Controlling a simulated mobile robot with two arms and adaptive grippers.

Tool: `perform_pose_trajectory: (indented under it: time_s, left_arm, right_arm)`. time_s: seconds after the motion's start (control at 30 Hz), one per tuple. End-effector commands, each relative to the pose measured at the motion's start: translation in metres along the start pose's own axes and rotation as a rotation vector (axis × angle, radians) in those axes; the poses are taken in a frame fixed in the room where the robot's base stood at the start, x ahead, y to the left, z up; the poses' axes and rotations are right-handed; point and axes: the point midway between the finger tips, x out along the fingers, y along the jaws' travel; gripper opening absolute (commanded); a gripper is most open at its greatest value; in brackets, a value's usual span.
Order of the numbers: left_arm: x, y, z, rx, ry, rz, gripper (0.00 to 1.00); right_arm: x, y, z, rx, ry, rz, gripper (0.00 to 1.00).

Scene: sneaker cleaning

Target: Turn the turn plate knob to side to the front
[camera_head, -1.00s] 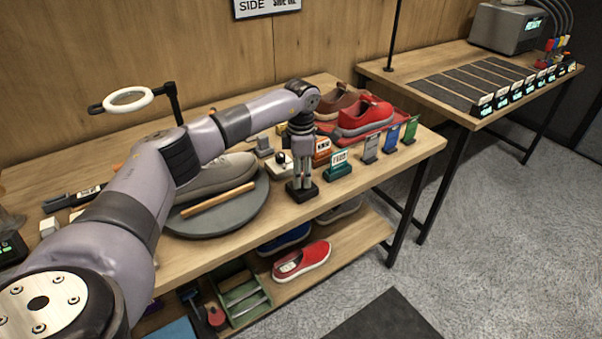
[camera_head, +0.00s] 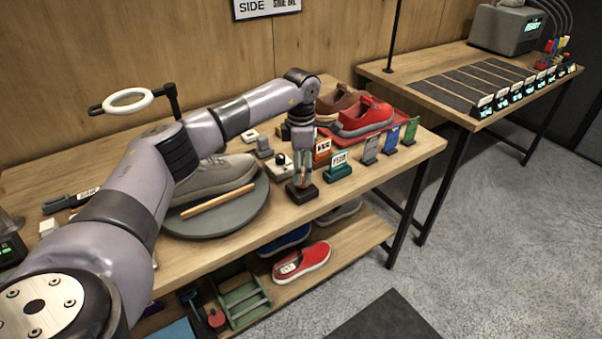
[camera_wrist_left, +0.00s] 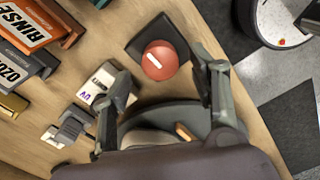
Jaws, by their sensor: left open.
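A round red knob with a white bar stands on a dark square base (camera_head: 302,194). In the left wrist view the red knob (camera_wrist_left: 159,60) lies between my fingers. My left gripper (camera_head: 302,182) is over the knob with its fingers open, one on either side. The round grey turn plate (camera_head: 225,222) carries a grey sneaker (camera_head: 215,175), its side facing the front. A wooden stick (camera_head: 218,199) lies before the sneaker. My left arm hides part of the plate and sneaker. My right gripper is out of view.
Beside the knob stand a white UV switch (camera_wrist_left: 97,85), an orange RINSE block (camera_wrist_left: 25,25) and a green block (camera_head: 338,166). A red sneaker (camera_head: 367,116) sits on a red tray behind. A ring on a stand (camera_head: 128,100) rises at left.

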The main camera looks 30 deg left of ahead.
Motion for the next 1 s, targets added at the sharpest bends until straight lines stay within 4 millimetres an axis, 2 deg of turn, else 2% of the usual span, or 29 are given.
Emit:
perform_pose_trajectory:
  time_s: [0.03, 0.2, 0.43, 0.6, 1.0]
  left_arm:
    - [-0.013, 0.001, 0.001, -0.001, -0.004, 0.004, 0.55]
    - [-0.05, 0.001, 0.0, -0.001, -0.004, 0.003, 0.55]
    - [-0.085, 0.001, 0.0, -0.001, -0.002, 0.002, 0.55]
    - [-0.094, 0.0, 0.0, 0.0, -0.001, 0.0, 0.55]
    - [-0.094, 0.0, 0.0, 0.0, -0.001, 0.0, 0.55]
  right_arm:
    - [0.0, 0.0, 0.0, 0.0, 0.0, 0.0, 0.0]
    - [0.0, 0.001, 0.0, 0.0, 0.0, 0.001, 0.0]
    - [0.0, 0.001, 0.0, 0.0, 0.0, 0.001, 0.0]
    - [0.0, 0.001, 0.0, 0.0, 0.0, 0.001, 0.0]
    - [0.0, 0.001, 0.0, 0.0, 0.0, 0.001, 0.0]
